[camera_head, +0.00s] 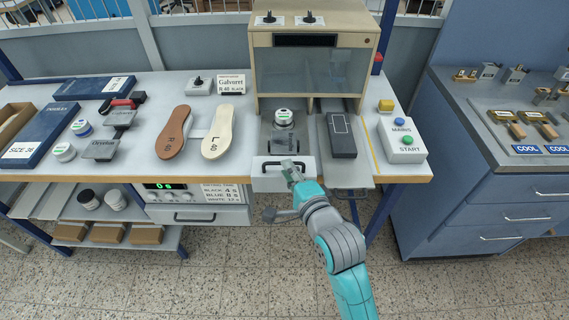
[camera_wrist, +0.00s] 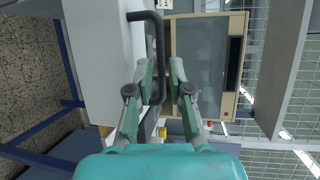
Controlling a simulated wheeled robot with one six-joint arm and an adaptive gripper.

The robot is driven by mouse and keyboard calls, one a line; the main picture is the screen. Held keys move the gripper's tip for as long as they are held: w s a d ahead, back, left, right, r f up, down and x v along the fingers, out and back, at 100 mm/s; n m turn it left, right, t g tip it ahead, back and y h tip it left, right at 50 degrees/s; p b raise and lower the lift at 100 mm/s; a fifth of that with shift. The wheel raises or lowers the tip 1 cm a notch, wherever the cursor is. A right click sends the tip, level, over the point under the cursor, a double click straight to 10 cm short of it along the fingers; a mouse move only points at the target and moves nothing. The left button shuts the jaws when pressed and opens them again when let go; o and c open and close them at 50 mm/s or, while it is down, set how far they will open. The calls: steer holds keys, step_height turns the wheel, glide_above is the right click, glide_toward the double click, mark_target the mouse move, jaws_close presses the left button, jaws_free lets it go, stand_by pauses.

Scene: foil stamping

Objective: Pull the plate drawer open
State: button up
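The plate drawer (camera_head: 262,181) has a white front with a black bar handle (camera_head: 272,163), below the beige press (camera_head: 259,66). In the wrist view the black handle (camera_wrist: 159,28) stands out from the pale drawer front. My gripper (camera_head: 290,168) is at the right part of the handle. In the wrist view its fingers (camera_wrist: 160,68) are apart, with the handle bar between them and gaps visible beside it. Contact with the bar cannot be told. Behind the drawer front lie a grey block and a white-lidded jar (camera_head: 284,116).
A dark block (camera_head: 341,136) stands right of the drawer, near the START button box (camera_head: 405,140). Two insoles, brown (camera_head: 173,134) and cream (camera_head: 218,133), lie to the left. A heater unit with a lower handle (camera_head: 195,217) is below left. Floor in front is clear.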

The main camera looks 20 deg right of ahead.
steer(key=s+r, duration=0.1)
steer(key=s, duration=0.7)
steer(key=shift+d+r, duration=0.2)
steer(key=shift+d, duration=0.15)
steer(key=shift+s, duration=0.1)
steer(key=s+d+f+n+h, duration=0.1)
steer(key=s+f+n, duration=0.35)
steer(key=s, duration=0.35)
steer(key=s+d+f+n, duration=0.1)
steer(key=s+f+n, duration=0.35)
steer(key=s, duration=0.25)
steer(key=s+f+n+g, duration=0.1)
steer(key=s+n, duration=0.8)
steer(key=s, duration=0.7)
steer(key=shift+s+d+f, duration=0.15)
steer(key=shift+s, duration=0.25)
